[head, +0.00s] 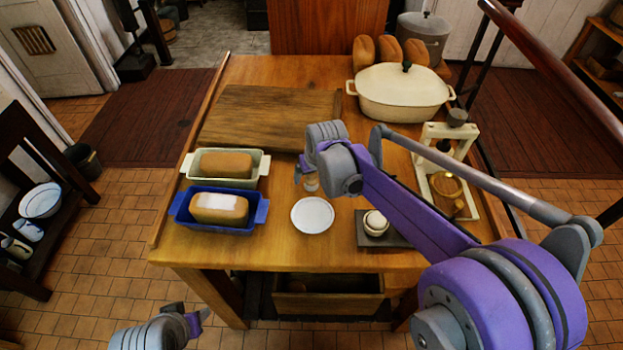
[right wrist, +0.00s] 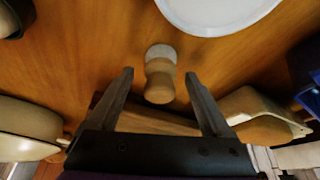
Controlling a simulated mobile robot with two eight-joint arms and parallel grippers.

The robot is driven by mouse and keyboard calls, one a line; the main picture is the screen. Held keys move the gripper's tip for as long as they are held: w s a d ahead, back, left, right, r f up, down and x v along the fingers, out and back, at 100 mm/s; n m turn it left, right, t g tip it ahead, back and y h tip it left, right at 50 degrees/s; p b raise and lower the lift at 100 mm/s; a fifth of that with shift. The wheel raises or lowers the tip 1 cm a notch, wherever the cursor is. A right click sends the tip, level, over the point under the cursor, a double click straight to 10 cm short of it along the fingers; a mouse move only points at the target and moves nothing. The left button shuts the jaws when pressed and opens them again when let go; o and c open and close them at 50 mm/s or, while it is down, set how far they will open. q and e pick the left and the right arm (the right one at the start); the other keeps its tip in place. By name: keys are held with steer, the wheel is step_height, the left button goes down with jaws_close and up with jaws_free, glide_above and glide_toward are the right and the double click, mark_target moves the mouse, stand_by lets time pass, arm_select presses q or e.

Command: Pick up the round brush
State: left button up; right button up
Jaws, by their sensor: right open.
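The round brush (right wrist: 160,78), with a light wooden body and a pale round end, stands or lies on the wooden table; I cannot tell which. In the right wrist view it appears between the fingertips of my right gripper (right wrist: 159,75), which is open and empty. In the head view my right gripper (head: 303,168) is over the middle of the table, and its wrist hides part of the brush (head: 311,183). My left gripper (head: 196,321) is low at the front left, off the table, and its jaws are unclear.
A white plate (head: 312,215) is close in front of the brush. Left are a cream tin (head: 264,170) and a blue tin (head: 262,212) with loaves. A cutting board (head: 265,105) lies behind. A cream pot (head: 402,103) and a white-framed press (head: 473,195) stand right.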

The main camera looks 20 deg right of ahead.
jaws_close()
stand_by(0.4)
steer(key=shift+r, duration=0.15)
step_height(320, 180, up, 10)
steer(key=shift+f+p, duration=0.1)
steer(key=shift+p, duration=0.25)
steer(key=c, duration=0.8)
jaws_free()
steer(key=c, duration=0.5)
